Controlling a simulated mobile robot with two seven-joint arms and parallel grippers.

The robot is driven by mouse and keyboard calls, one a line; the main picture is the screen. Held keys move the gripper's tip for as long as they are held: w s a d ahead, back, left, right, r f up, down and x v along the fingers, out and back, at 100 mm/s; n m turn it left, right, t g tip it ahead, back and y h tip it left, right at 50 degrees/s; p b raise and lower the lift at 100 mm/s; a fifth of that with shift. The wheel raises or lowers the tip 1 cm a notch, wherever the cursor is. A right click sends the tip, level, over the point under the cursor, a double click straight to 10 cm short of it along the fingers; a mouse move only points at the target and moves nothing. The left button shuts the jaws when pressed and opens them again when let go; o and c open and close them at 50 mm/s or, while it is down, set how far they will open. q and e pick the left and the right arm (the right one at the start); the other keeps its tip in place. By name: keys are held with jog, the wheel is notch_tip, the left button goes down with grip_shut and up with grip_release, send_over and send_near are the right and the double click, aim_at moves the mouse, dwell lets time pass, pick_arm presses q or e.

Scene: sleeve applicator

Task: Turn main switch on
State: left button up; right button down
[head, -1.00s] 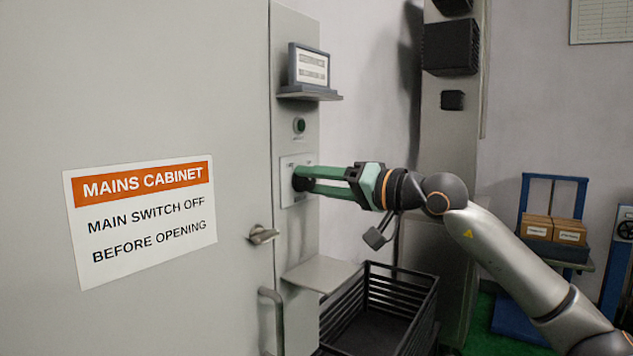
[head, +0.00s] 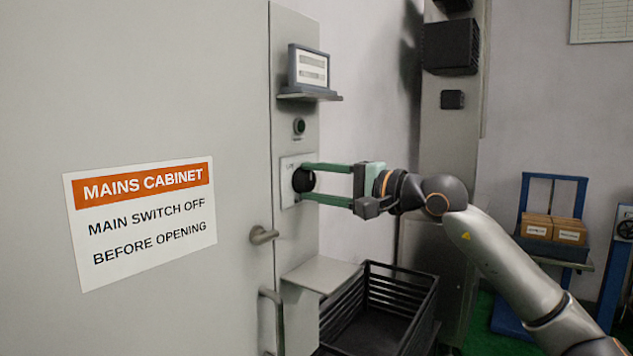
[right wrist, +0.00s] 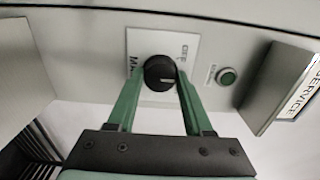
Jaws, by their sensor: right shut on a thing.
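The main switch is a round black knob (head: 303,181) on a pale plate (head: 289,162) on the narrow right panel of the mains cabinet. My right gripper (head: 304,182) is shut on the knob, with one green finger above it and one below in the head view. In the right wrist view the knob (right wrist: 159,73) sits between the two fingertips (right wrist: 160,75). A light mark on its face points toward the right-hand finger. The plate's "OFF" lettering shows beside the knob; other lettering is partly hidden. My left gripper is not in view.
A small dark-green round button (head: 299,126) and a display on a shelf (head: 310,70) are above the switch. A small ledge (head: 320,273) and a black crate (head: 400,295) are below.

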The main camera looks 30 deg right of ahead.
jog(key=m, duration=0.4)
jog(key=shift+m, duration=0.4)
jog(key=m, duration=0.4)
jog(key=shift+m, duration=0.3)
jog(key=shift+c, duration=1.5)
grip_release()
